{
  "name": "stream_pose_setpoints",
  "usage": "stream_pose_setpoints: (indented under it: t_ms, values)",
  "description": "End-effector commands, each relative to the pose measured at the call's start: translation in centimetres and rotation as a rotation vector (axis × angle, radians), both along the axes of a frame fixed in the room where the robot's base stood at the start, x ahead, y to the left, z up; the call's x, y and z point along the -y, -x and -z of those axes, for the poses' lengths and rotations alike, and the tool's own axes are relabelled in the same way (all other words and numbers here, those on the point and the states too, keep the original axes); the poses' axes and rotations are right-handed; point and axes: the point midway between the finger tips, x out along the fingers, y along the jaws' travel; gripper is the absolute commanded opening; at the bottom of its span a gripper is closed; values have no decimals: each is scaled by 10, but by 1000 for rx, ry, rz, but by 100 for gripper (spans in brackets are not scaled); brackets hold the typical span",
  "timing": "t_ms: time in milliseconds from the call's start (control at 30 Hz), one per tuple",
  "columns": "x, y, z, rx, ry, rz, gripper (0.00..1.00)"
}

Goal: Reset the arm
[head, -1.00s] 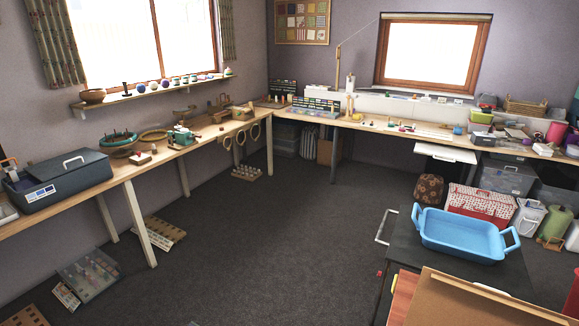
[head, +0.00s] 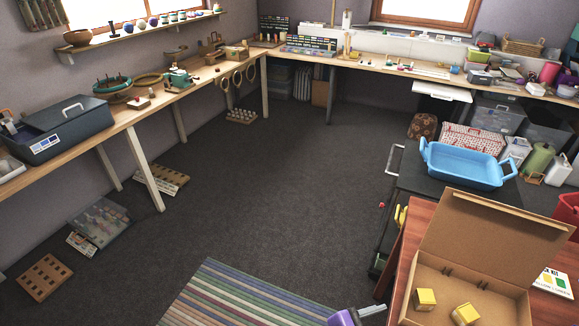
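A small purple and grey piece (head: 350,317) pokes up at the bottom edge, right of the middle. It is cut off by the edge, and I cannot tell whether it is part of my arm. The task names no other object.
An open cardboard box (head: 497,232) with two yellow blocks (head: 425,300) stands on a reddish wooden table (head: 419,217) at lower right. Behind it, a blue tray (head: 462,170) sits on a dark cart. A striped rug (head: 245,300) lies in front; the middle floor is clear.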

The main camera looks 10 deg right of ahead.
Motion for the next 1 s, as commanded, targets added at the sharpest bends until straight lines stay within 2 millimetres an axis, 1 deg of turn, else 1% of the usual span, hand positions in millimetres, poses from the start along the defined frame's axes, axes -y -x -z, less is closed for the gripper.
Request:
stream_pose_setpoints:
  t_ms: [167, 300, 400, 467, 533, 600, 667, 733, 800, 867, 900, 967, 1000]
  values:
    - [-13, -29, 2, 149, -104, -65, 60]
    - [-30, -51, 8, 289, -237, -120, 60]
    - [-46, -61, 15, 406, -373, -155, 60]
    - [-59, -63, 21, 486, -485, -173, 60]
    - [-76, -62, 27, 593, -644, -182, 60]
    - [-95, -54, 29, 707, -827, -171, 60]
    - [-109, -44, 28, 803, -986, -149, 60]
    - [-123, -29, 19, 914, -1169, -108, 60]
    - [-131, -10, 6, 1016, -1337, -54, 60]
    - [-134, 6, -7, 1099, -1469, -4, 60]
    - [-134, 17, -18, 1150, -1550, 31, 60]
    - [-132, 35, -34, 1225, -1662, 86, 60]
    - [-129, 47, -46, 1273, -1729, 121, 60]
